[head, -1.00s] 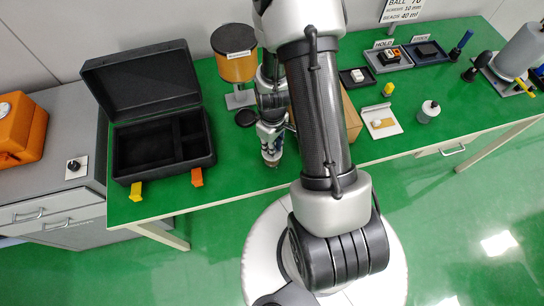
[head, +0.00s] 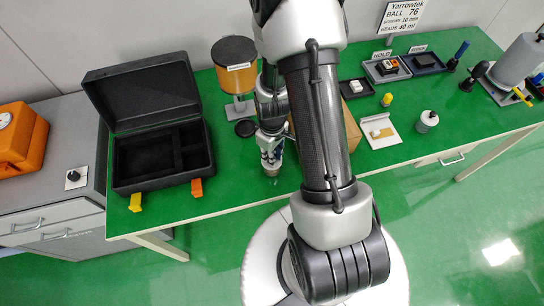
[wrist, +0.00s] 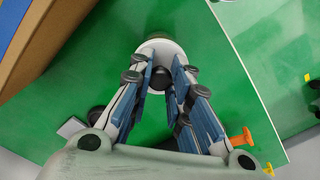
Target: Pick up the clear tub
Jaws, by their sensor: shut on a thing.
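My gripper (head: 271,159) points down over the green bench, near its front edge, right of the open black case. In the wrist view my gripper (wrist: 162,72) has its two blue-padded fingers closed on a small, pale, round tub. This tub (wrist: 160,46) shows a whitish rim around a dark middle beyond the fingertips. In the head view the clear tub (head: 271,172) is a small translucent shape just below the fingertips. The fingers hide part of it. I cannot tell whether it touches the bench.
The open black case (head: 160,150) stands left, with yellow and orange tabs at its front. Trays (head: 385,68) stand at the back right.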

